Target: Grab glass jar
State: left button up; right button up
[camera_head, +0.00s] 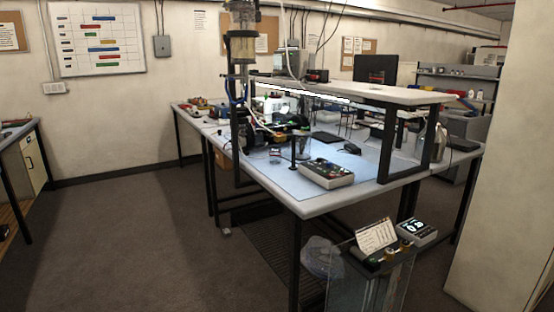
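No plain glass jar can be made out with certainty. A clear cylinder with yellowish contents (241,48) sits high in a tall apparatus at the bench's left end. Neither of my grippers shows in the head view.
The workbench (325,207) carries a control box (326,174), and a raised shelf (370,93) spans it. A clear-sided stand (372,290) with devices on top is at the front. A wall (510,170) closes the right. Open floor (130,235) lies left.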

aim_at(275, 151)
jog(key=i+z, duration=0.15)
jog(key=z, duration=0.25)
jog(key=i+j+z, duration=0.1)
jog(key=z, duration=0.35)
jog(key=i+j, duration=0.05)
jog(key=i, duration=0.05)
